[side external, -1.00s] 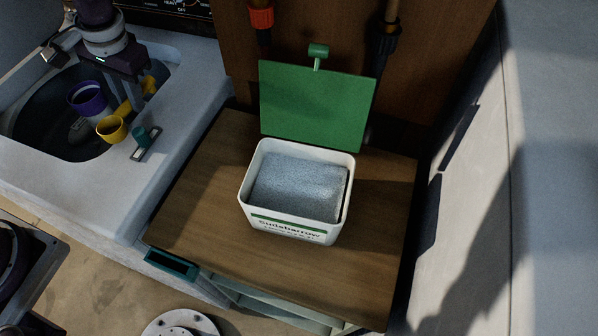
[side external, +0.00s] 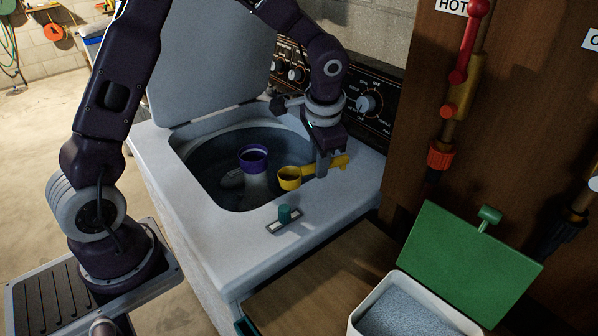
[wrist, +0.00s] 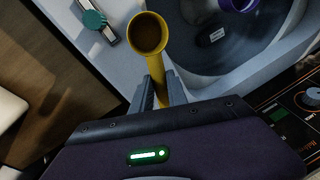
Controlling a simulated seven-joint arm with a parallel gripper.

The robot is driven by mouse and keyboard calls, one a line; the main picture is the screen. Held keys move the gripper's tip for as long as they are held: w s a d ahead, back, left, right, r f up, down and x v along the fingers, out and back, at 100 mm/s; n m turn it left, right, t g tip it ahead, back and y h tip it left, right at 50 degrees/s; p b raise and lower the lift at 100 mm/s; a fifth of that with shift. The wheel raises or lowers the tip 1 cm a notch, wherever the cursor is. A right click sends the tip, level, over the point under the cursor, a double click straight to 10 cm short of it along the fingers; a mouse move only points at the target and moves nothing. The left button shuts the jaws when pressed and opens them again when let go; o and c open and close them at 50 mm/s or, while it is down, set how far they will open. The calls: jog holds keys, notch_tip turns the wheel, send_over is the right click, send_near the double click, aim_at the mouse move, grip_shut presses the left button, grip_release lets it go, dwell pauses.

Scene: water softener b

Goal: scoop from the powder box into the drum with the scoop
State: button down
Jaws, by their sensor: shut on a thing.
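My gripper (side external: 322,165) is shut on the handle of the yellow scoop (side external: 289,178). In the side view it holds the scoop at the right part of the washer's drum opening, right of the purple-topped agitator (side external: 254,160). The dark drum (side external: 205,160) is open. In the wrist view, the scoop's round bowl (wrist: 148,32) lies beyond my fingertips (wrist: 160,90); its inside looks brown, with no white powder evident. The powder box (side external: 362,318), white with its green lid (side external: 465,255) raised, is cut off at the lower right. Pale grainy powder (side external: 405,312) shows inside.
The washer's white lid (side external: 215,65) stands open behind the drum. A teal knob (side external: 284,213) sits on the washer top near the rim. The control panel (side external: 350,95) is behind my gripper. Pipes with a red valve (side external: 468,55) run down the wooden panel above the box.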

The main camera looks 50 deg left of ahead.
jog(key=d+m, duration=0.2)
jog(key=d, duration=0.1)
jog(key=s+d+r+m+t+h, duration=0.1)
jog(key=d, duration=0.1)
jog(key=shift+d+r, duration=0.1)
jog(key=shift+d, duration=0.15)
jog(key=s+d+r+m+h, duration=0.35)
jog(key=s+d+m, duration=0.6)
jog(key=d, duration=0.45)
jog(key=s+d+r+m+h, duration=0.1)
jog(key=d+r, duration=0.2)
jog(key=d, duration=0.6)
jog(key=s+d+r+h, duration=0.1)
jog(key=d+r+h, duration=0.15)
jog(key=d, duration=0.75)
notch_tip(320, 180, down, 10)
jog(key=a, duration=0.2)
jog(key=shift+s+f, duration=0.15)
jog(key=shift+f, duration=0.05)
jog(key=shift+a, duration=0.1)
jog(key=shift+r, duration=1.55)
